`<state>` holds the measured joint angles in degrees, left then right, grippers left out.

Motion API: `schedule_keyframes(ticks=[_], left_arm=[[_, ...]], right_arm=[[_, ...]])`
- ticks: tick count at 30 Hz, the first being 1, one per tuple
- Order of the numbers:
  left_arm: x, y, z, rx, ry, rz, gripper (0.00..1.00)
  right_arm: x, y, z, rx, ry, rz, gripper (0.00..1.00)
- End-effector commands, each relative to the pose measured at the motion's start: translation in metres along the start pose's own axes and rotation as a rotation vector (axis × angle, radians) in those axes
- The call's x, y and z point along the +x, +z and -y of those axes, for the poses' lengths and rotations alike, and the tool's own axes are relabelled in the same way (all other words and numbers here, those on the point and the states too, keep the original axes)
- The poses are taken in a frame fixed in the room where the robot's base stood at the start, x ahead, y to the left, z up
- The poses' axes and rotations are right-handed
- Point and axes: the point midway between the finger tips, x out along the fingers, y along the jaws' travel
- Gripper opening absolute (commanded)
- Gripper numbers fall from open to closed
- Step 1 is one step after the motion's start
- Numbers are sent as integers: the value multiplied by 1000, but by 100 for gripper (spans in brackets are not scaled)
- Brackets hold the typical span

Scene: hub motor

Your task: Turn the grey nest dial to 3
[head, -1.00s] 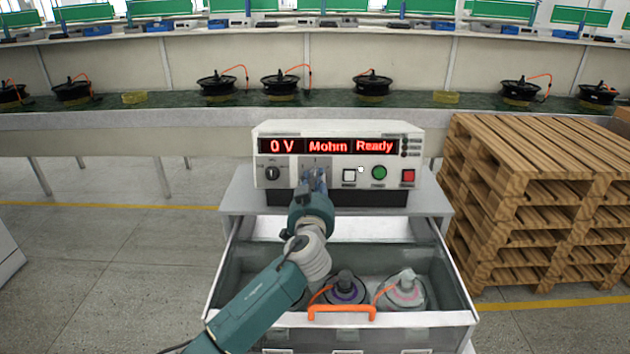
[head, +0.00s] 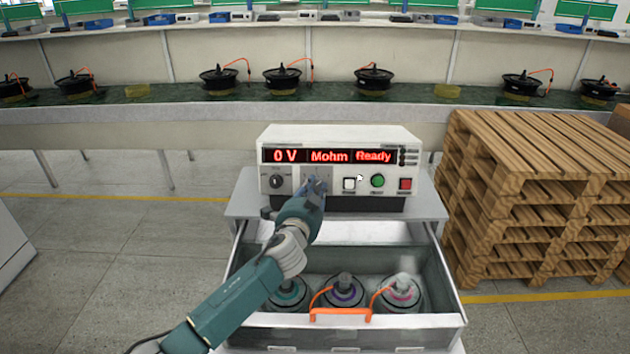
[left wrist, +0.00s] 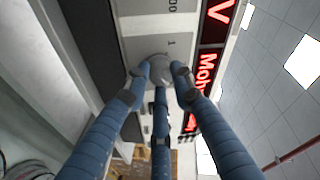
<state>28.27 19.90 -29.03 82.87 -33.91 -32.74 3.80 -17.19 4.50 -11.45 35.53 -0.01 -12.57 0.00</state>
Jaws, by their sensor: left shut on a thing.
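The tester (head: 340,140) is a white box with a red display reading 0 V, Mohm, Ready. My left gripper (head: 315,186) is at its front panel, right of a dark knob (head: 277,182), and hides the dial there. In the left wrist view the blue fingers of the gripper (left wrist: 160,76) are closed around a round grey dial (left wrist: 158,62). A printed 1 shows on the grey plate beside the dial. The dial's pointer and other marks are hidden by the fingers. My right gripper is in neither view.
A white button (head: 349,184), a green button (head: 377,181) and a red button (head: 405,184) are right of the gripper. An open drawer (head: 446,310) with an orange handle holds several round parts below the arm. Stacked wooden pallets (head: 540,150) stand at right.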

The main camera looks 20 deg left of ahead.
Motion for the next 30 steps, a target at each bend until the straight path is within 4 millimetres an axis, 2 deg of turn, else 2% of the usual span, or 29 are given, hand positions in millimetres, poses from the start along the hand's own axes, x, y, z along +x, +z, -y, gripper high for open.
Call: schedule_keyframes(ticks=[1,9,26,27,29,30], left_arm=[[-1,2,2,29,10,7,0],[0,2,0,128,35,2,0],[0,3,0,157,40,1,0],[0,3,0,157,40,1,30],[0,3,0,156,40,1,42],[0,2,0,156,40,0,42]], right_arm=[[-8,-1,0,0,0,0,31],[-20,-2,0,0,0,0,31],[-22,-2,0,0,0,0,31],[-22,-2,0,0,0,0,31],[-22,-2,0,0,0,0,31],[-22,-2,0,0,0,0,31]])
